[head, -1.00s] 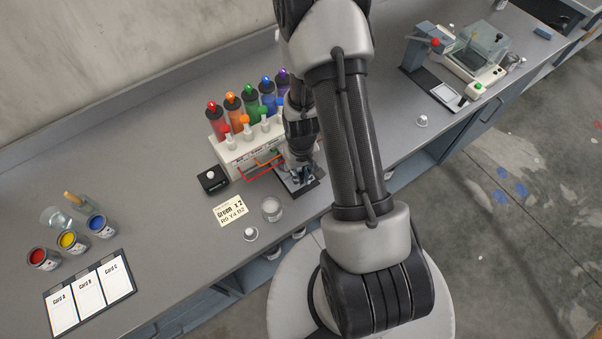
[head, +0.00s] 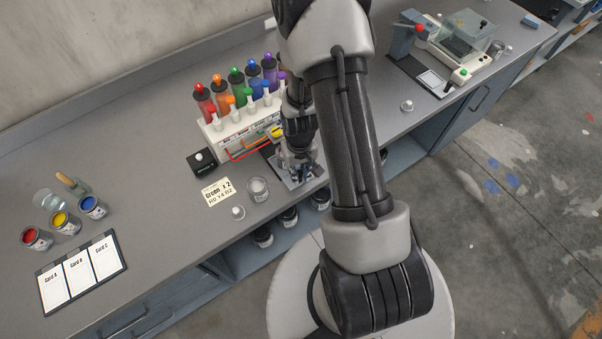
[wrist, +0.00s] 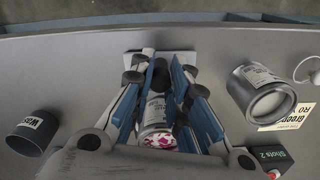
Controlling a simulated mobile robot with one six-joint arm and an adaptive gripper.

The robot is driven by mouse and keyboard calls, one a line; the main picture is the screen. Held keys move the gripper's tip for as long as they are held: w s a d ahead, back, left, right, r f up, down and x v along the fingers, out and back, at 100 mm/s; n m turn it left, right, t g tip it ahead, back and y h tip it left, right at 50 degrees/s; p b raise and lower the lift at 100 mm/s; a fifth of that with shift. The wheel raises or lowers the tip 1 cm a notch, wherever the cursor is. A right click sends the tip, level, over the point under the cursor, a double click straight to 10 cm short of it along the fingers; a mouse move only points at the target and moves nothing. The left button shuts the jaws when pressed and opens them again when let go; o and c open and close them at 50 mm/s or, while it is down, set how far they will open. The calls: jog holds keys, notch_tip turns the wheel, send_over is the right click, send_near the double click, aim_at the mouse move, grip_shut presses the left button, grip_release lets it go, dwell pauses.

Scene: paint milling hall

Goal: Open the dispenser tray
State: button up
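The paint dispenser (head: 232,130) is a white rack on the bench with coloured bottles, white nozzles and coloured bars along its front. A grey plate (head: 272,154), which looks like its tray, lies at the rack's right front, mostly hidden by my arm. My gripper (head: 298,172) is low over this plate, pointing down. In the wrist view its blue-padded fingers (wrist: 163,68) stand on both sides of a labelled can (wrist: 157,108) with pink and white at its near end. I cannot tell whether the pads touch the can.
A waste cup (wrist: 32,132) shows in the wrist view. Paint cans (head: 65,222) stand farther left.

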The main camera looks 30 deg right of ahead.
jog(key=o, duration=0.5)
jog(key=shift+s, duration=0.15)
jog(key=shift+o, duration=0.2)
jog(key=shift+r, duration=0.1)
notch_tip(320, 180, up, 12)
dwell(0.4)
